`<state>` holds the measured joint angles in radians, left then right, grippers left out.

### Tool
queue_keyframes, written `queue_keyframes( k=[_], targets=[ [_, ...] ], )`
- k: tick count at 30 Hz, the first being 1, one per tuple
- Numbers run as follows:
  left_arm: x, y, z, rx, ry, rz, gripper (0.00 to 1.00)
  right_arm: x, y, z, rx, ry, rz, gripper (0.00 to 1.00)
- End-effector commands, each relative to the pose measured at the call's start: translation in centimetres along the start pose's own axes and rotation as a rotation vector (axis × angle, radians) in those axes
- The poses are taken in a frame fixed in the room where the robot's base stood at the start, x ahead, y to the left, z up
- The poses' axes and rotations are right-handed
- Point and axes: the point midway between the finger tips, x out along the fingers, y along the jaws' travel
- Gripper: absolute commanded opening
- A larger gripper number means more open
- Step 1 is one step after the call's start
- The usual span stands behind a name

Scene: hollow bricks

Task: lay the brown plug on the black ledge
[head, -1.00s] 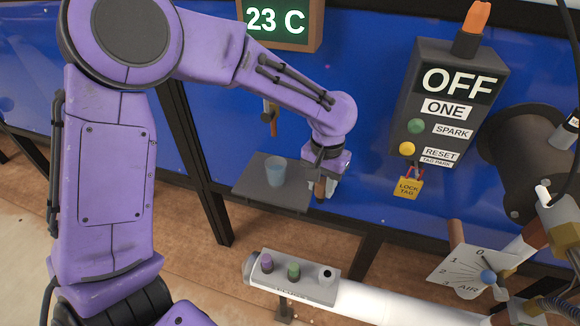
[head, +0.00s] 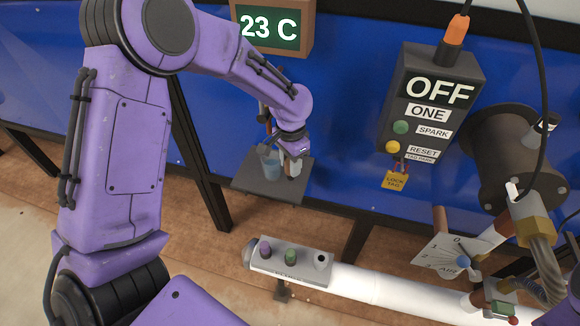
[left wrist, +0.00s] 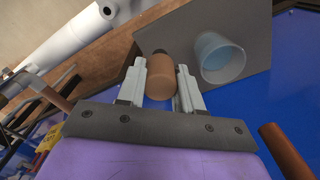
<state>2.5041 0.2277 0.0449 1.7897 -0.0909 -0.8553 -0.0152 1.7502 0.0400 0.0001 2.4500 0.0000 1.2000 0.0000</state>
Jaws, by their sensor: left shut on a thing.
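The brown plug (left wrist: 157,75) shows in the left wrist view between the two fingers of my left gripper (left wrist: 160,80), which is shut on it. In the head view my left gripper (head: 292,168) is over the right part of the black ledge (head: 258,189); the plug is mostly hidden there. The ledge also shows behind the plug in the left wrist view (left wrist: 190,32). I cannot tell whether the plug touches the ledge. My right gripper is not in view.
A translucent blue cup (head: 270,167) stands on the ledge close left of my left gripper; it also shows in the left wrist view (left wrist: 220,60). A white pipe (head: 385,288) with a small block of plugs (head: 290,262) lies in front. A control box (head: 428,105) is at right.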

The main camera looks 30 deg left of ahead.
Motion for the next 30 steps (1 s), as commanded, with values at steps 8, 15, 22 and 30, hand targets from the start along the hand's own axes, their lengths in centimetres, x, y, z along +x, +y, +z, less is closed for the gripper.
queue_keyframes(
  k=[8,15,22,30],
  targets=[
    [2.9,-1.9,-1.6,0.0,0.0,0.001,0.06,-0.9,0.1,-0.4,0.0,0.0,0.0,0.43],
    [5.9,-1.9,-1.6,0.0,0.001,-0.001,0.06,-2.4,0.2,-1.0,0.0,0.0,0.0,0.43],
    [6.1,-1.9,-1.6,0.0,0.002,-0.001,0.06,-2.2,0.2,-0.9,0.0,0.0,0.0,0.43],
    [6.3,-1.9,-1.6,0.0,0.002,-0.001,0.46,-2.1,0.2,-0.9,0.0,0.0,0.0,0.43]
  ],
)
